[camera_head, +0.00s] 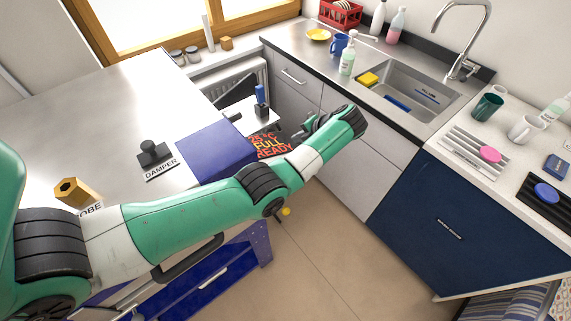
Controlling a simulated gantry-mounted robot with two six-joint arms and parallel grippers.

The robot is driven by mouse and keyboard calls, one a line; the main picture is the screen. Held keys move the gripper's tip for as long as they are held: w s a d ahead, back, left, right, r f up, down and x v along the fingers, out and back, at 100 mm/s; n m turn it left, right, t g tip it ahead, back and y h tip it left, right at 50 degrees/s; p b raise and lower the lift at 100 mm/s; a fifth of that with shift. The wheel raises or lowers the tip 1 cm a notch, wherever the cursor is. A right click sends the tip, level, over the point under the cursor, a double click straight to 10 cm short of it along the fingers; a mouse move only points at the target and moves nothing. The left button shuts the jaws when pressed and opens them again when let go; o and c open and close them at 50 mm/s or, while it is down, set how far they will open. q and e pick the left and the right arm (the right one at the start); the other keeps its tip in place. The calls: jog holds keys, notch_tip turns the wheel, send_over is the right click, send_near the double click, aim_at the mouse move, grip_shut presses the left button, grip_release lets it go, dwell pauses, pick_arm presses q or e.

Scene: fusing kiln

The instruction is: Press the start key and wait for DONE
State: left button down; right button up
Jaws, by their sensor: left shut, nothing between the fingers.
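The kiln's dark display (268,147) shows orange-red text that reads about "25 °C FULL READY". My arm covers part of the area below it. I cannot make out the start key. My left gripper (306,133) is just right of the display, over the kiln's edge, and shut with nothing seen in it. Its fingertips are small and partly hidden by the wrist, so I cannot tell whether they touch anything. My right gripper is not in view.
A blue box (215,150) stands beside the display. A black knob (152,152) labelled DAMPER and a brass hexagonal piece (75,191) are on the steel top. A blue-handled lever (261,96) stands behind the display.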

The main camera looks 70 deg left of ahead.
pick_arm(q)
jog(key=f, duration=0.1)
jog(key=s+f+b, duration=0.1)
jog(key=f, duration=0.1)
jog(key=s+f, duration=0.1)
jog(key=f, duration=0.1)
jog(key=shift+d, duration=0.3)
jog(key=shift+s+f, duration=0.25)
jog(key=shift+s+d+f, duration=0.15)
jog(key=shift+s+f, duration=0.15)
jog(key=shift+f, duration=0.4)
dwell(0.5)
dwell(0.4)
jog(key=shift+s+f+p, duration=0.15)
jog(key=shift+f+p, duration=0.15)
jog(key=shift+p, duration=0.1)
jog(key=shift+f, duration=0.1)
